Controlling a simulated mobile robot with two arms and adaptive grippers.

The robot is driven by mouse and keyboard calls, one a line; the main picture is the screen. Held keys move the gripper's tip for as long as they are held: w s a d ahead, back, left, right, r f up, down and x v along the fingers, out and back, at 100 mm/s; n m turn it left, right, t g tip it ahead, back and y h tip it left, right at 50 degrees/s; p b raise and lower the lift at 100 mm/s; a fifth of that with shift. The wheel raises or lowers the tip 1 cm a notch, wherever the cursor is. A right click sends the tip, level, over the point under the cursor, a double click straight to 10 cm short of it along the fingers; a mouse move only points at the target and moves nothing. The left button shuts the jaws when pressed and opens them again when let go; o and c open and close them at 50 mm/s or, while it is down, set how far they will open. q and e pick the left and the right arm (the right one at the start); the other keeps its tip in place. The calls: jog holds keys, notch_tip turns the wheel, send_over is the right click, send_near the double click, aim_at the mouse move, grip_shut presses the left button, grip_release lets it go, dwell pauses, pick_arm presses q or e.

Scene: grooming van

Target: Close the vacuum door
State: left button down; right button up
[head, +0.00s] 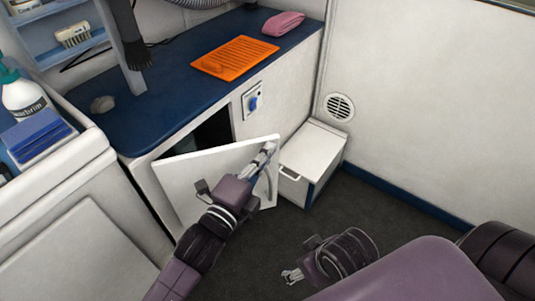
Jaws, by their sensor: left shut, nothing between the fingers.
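The white vacuum door (190,180) stands ajar on the front of the blue-topped counter, with a dark opening (212,130) showing behind its upper edge. My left gripper (268,148) is shut and empty at the door's right end, close to the grey curved handle (268,186). I cannot tell whether it touches the door. My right gripper (290,275) is low over the dark floor, well away from the door; its fingers are too small to read.
A white box with a handle (314,155) stands on the floor just right of the door. The blue counter (150,115) holds an orange mat (236,57) and a pink folded towel (283,23). A blue switch (253,102) is on the counter front.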

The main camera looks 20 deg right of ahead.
pick_arm(q)
jog(key=shift+w, duration=0.1)
jog(key=shift+w+d+n+t+y, duration=0.2)
jog(key=shift+w+n+t+y, duration=0.15)
jog(key=shift+w, duration=0.25)
jog(key=shift+w+a+n+t+y, duration=0.4)
jog(key=shift+w+t+y, duration=0.1)
jog(key=shift+w, duration=2.15)
jog(key=shift+w+a+n+t+y, duration=0.35)
jog(key=shift+w+n+t+y, duration=0.1)
jog(key=shift+w, duration=2.15)
jog(key=shift+w+a+n+t+y, duration=0.4)
jog(key=shift+w+t+y, duration=0.1)
jog(key=shift+w, duration=2.15)
